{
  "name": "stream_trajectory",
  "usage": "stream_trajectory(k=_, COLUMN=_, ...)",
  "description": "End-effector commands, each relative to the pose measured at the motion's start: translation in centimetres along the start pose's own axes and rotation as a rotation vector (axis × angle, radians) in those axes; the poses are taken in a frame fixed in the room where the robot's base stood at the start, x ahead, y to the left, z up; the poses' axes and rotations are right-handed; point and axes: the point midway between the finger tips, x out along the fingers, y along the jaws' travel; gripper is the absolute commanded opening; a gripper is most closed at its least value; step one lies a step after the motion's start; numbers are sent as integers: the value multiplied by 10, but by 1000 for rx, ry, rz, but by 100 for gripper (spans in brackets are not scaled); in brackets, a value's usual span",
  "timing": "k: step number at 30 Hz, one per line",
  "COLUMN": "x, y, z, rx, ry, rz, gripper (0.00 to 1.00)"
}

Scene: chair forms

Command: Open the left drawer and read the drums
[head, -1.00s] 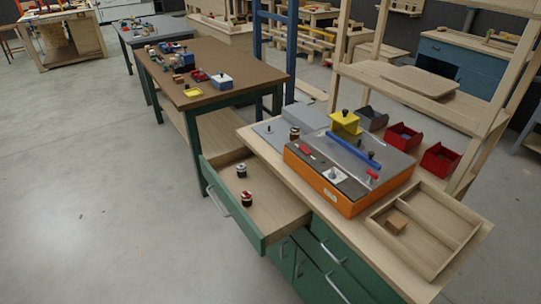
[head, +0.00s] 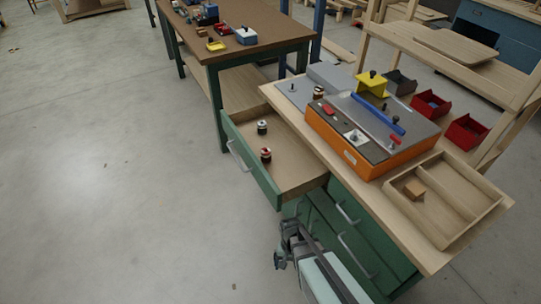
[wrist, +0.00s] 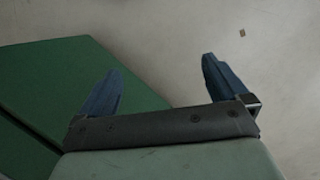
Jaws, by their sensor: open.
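The left drawer (head: 284,172) is pulled out from the green cabinet under the wooden bench top. Two small dark drums with pale and reddish tops stand upright inside it, a farther drum (head: 262,128) and a nearer drum (head: 266,155). Any marks on them are too small to read. The drawer's pale handle (head: 238,156) is on its green front. My gripper (head: 281,247) is below and in front of the drawer, apart from it. In the wrist view my gripper (wrist: 160,90) has its two blue fingers wide apart with nothing between them. Green panels show at the left there.
An orange-sided machine (head: 365,150) with a blue bar stands on the bench top. Red bins (head: 431,104) stand behind. Closed drawers are below. Open floor (head: 110,190) lies to the left.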

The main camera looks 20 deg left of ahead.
Motion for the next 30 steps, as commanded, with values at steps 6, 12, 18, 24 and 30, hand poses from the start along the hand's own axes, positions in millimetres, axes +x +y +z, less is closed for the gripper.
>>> stream_trajectory(k=6, x=-46, y=-85, z=-16, rx=-1, ry=88, rz=-30, gripper=100)
stream_trajectory(k=12, x=-103, y=-157, z=-23, rx=94, ry=144, rz=-118, gripper=100)
stream_trajectory(k=18, x=-168, y=-199, z=-32, rx=284, ry=149, rz=-252, gripper=100)
stream_trajectory(k=24, x=-240, y=-212, z=-51, rx=545, ry=103, rz=-412, gripper=100)
stream_trajectory(k=30, x=-320, y=-187, z=-80, rx=865, ry=2, rz=-591, gripper=100)
